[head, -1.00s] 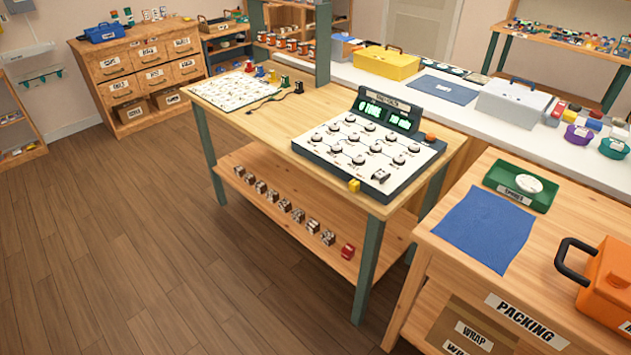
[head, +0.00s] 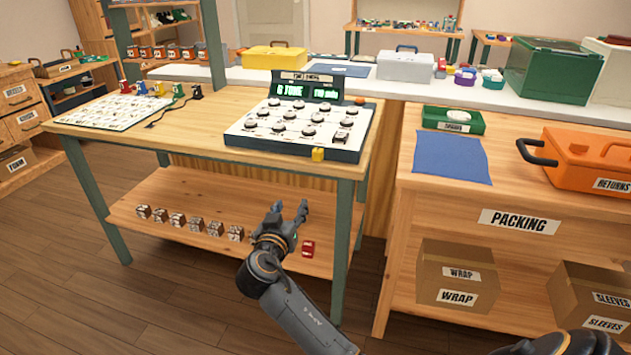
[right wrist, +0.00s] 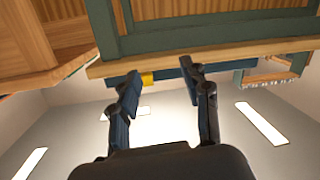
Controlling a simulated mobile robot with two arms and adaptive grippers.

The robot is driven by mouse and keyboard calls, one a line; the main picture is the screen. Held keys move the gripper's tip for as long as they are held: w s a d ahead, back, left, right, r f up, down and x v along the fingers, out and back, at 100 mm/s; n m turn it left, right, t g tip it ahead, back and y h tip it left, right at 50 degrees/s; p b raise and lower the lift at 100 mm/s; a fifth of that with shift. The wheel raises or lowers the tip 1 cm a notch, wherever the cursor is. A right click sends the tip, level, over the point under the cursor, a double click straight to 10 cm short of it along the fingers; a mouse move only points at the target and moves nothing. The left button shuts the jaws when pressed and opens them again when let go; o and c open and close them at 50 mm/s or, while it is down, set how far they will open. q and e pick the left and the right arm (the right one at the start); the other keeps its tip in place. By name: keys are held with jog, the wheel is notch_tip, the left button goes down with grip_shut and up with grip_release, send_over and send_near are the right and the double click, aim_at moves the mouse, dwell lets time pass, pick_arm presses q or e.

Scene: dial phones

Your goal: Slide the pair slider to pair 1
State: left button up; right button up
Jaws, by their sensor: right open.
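The dial phone panel (head: 275,140), a white board with several round dials and a green-lit display (head: 305,91), lies tilted on the wooden table. The pair slider appears to be the small yellow block (head: 318,154) on the panel's front edge, right of its middle. My right gripper (head: 290,212) is open and empty, below and in front of the tabletop edge, lower than the yellow block and apart from it. In the right wrist view the open fingers (right wrist: 160,74) point up at the table's edge, and the yellow block (right wrist: 147,78) shows beyond them. My left gripper is out of view.
The table's lower shelf (head: 180,197) holds several patterned cubes and a red block (head: 308,249) near my right gripper. The packing bench (head: 430,207) stands close on the right. A printed sheet (head: 120,110) and coloured pieces lie at the table's left.

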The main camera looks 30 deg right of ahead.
aim_at(316, 156)
notch_tip(316, 156, up, 6)
jog(key=s+d+m+h, duration=0.1)
jog(key=s+m+h, duration=0.1)
jog(key=m+h, duration=0.1)
jog(key=b+x, duration=0.1)
jog(key=x, duration=1.3)
jog(key=shift+f, duration=0.1)
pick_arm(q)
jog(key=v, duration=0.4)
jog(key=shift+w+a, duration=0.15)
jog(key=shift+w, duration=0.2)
pick_arm(e)
grip_shut()
